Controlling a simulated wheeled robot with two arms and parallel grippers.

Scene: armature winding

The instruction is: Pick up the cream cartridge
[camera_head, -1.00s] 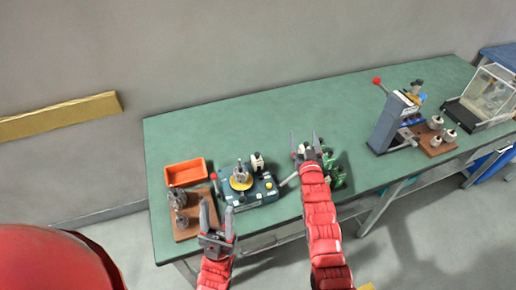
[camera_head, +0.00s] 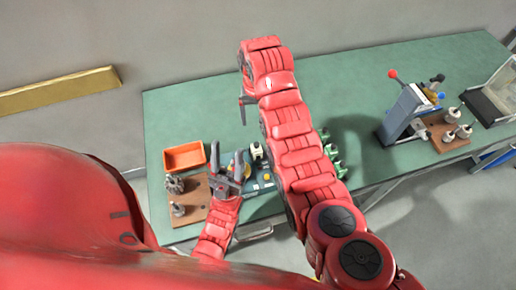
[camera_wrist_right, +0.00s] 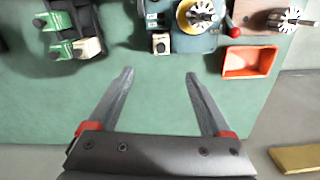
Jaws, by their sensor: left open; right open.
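One cream block (camera_wrist_right: 88,47) sits beside the green cartridges (camera_wrist_right: 61,50). The other cream block (camera_wrist_right: 160,43) is at the edge of the blue-grey winding machine (camera_wrist_right: 190,42), and shows in the head view (camera_head: 257,152). My left gripper (camera_head: 228,170) is open and empty, near the machine's left side.
An orange tray (camera_head: 184,157) stands behind a brown board (camera_head: 190,212) with metal armatures. A grey press (camera_head: 402,113) and another brown board (camera_head: 447,140) stand at the right. The back of the green bench (camera_head: 190,105) is clear. A wall lies behind it.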

